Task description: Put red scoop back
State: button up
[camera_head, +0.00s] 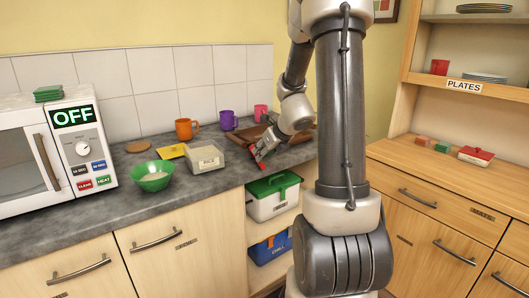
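My gripper (261,156) is small in the head view, over the front part of the grey counter near its right end, pointing down and to the left. A red piece that looks like the red scoop (266,146) shows right at its fingers. The fingers are too small and dark to tell whether they are closed on it. A pale open box labelled RICE (208,162) stands on the counter left of my gripper. A green bowl (154,178) with pale contents stands further left, near the front edge.
A yellow piece (172,151) lies behind the bowl. Orange (186,129), purple (228,120) and pink (260,113) mugs stand near the tiled wall. A brown tray (250,133) lies behind my gripper. A microwave (50,150) stands at left; lidded boxes (272,203) sit on shelves below.

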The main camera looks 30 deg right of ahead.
jog(key=shift+r, duration=0.1)
jog(key=shift+r, duration=0.3)
jog(key=v, duration=1.2)
jog(key=s+a+r+n+g+y, duration=0.25)
jog(key=s+a+n, duration=0.65)
jog(key=n, duration=0.7)
jog(key=s+a+r+n+g+h, duration=0.1)
jog(key=s+a+n+g+h, duration=0.1)
jog(key=s+n, duration=0.9)
jog(key=a+n+h, duration=0.1)
jog(key=n, duration=0.7)
jog(key=shift+s+n, duration=0.25)
jog(key=shift+n, duration=0.05)
